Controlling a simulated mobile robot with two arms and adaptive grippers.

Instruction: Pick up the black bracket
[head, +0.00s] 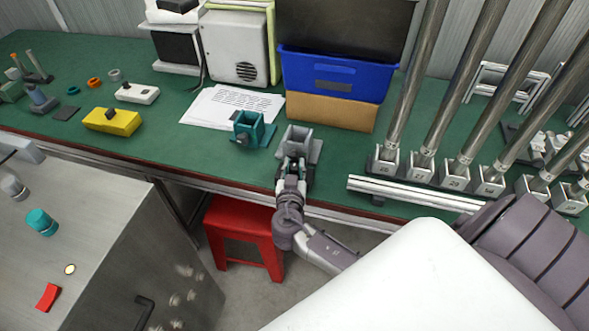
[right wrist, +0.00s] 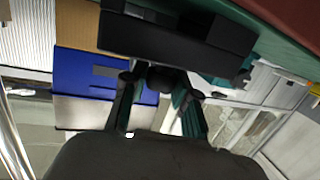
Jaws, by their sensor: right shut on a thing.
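The black bracket (head: 299,138) stands near the front edge of the green bench in the head view, where its upper faces look grey. My right gripper (head: 292,166) reaches it from the front and is shut on it. In the right wrist view the bracket (right wrist: 180,35) is a black block, with a rounded dark part between my right fingers (right wrist: 160,100). I cannot tell whether it is clear of the bench. My left gripper is not in view.
A teal bracket (head: 262,133) stands close on the left, beside a printed sheet (head: 215,108). A blue bin (head: 340,72) on a cardboard box (head: 330,111) is behind. Metal tubes in holders (head: 425,165) and a rail (head: 420,195) lie right. A red stool (head: 240,225) is below.

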